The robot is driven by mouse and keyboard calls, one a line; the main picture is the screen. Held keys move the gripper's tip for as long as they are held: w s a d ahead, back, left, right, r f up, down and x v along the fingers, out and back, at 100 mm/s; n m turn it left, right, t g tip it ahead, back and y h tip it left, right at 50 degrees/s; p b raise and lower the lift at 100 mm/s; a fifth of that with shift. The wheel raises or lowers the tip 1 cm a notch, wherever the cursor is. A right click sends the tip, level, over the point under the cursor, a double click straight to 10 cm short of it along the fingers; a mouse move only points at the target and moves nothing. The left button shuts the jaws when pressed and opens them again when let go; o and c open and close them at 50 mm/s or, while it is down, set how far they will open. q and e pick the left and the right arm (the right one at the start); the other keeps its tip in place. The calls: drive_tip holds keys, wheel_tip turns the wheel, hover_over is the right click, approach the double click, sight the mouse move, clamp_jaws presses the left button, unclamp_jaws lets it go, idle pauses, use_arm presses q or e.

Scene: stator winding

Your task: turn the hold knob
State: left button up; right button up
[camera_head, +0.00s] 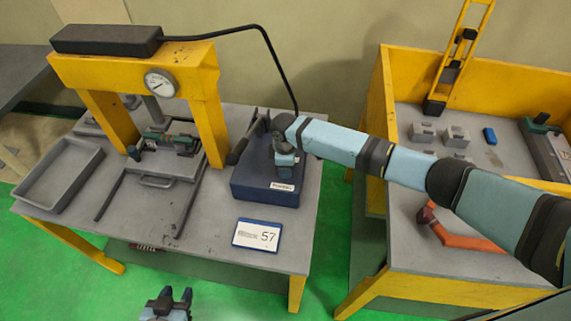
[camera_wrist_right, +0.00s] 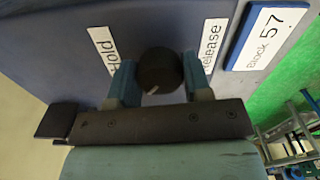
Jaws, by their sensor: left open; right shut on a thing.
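The hold knob (camera_wrist_right: 160,68) is a round dark knob on a blue box (camera_head: 262,192), with a small pale mark on its near side in the right wrist view. A white "Hold" label (camera_wrist_right: 108,52) is to its left and a "Release" label (camera_wrist_right: 212,45) to its right. My right gripper (camera_wrist_right: 160,82) is shut on the knob, one finger on each side. In the head view my right gripper (camera_head: 286,160) comes down onto the box and hides the knob. My left gripper (camera_head: 168,303) is open and empty, low in front of the table.
A yellow press (camera_head: 205,85) with a round gauge (camera_head: 160,84) stands left of the box. A grey tray (camera_head: 62,178) lies at the table's left. A sign reading 57 (camera_head: 257,235) is at the front edge. A yellow-walled bench (camera_head: 385,100) stands to the right.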

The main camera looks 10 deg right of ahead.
drive_tip(key=n, duration=0.2)
drive_tip(key=shift+n, duration=0.4)
drive_tip(key=n, duration=0.3)
drive_tip(key=shift+n, duration=0.3)
drive_tip(key=n+b, duration=0.1)
drive_tip(key=n, duration=0.4)
drive_tip(key=shift+n, duration=0.3)
drive_tip(key=n+b, duration=0.1)
drive_tip(key=n, duration=0.2)
drive_tip(key=shift+n, duration=0.3)
drive_tip(key=n+b, duration=0.1)
drive_tip(key=n, duration=0.2)
drive_tip(key=shift+n, duration=0.3)
drive_tip(key=n+b, duration=0.1)
drive_tip(key=n, duration=0.3)
drive_tip(key=shift+n+b, duration=0.4)
use_arm(q)
drive_tip(key=shift+w+d+f, duration=0.1)
drive_tip(key=shift+d+f, duration=0.05)
drive_tip(key=shift+f, duration=0.6)
drive_tip(key=shift+w+d+f, duration=0.1)
drive_tip(key=shift+d+f, duration=0.05)
drive_tip(key=shift+f, duration=0.6)
drive_tip(key=shift+w+d+f, duration=0.1)
drive_tip(key=shift+d+f, duration=0.05)
drive_tip(key=shift+f, duration=0.6)
use_arm(e)
drive_tip(key=shift+n, duration=0.8)
